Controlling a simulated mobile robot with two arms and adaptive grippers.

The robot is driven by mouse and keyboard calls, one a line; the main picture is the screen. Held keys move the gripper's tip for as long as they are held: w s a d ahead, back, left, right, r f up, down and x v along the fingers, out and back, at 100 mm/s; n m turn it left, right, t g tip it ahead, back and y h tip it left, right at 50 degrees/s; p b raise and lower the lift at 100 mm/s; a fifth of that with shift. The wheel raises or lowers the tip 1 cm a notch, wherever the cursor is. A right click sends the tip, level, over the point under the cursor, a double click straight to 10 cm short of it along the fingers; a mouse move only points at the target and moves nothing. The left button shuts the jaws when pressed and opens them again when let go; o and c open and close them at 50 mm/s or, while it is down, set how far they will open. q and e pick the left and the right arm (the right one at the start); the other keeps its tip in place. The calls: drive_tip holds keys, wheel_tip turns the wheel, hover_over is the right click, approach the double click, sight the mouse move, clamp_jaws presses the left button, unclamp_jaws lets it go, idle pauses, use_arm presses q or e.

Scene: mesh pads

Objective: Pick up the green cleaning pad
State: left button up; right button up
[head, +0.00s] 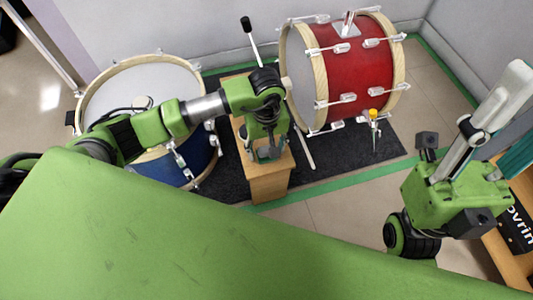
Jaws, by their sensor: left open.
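My left gripper (268,150) hangs over a small wooden stand (270,187) in the middle of the head view, pointing down. It is open, with its fingers close to the stand's top. I cannot make out the green cleaning pad clearly; the gripper and wrist cover much of the stand's top. I cannot tell whether anything lies between the fingers.
A blue drum (197,160) stands left of the stand. A red drum (352,66) lies on its side behind it to the right. A dark mat (234,180) is under them, edged by green floor tape (345,181).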

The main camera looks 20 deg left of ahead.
use_arm(q)
drive_tip(key=shift+r, duration=0.1)
drive_tip(key=c, duration=1.2)
drive_tip(key=shift+r, duration=0.1)
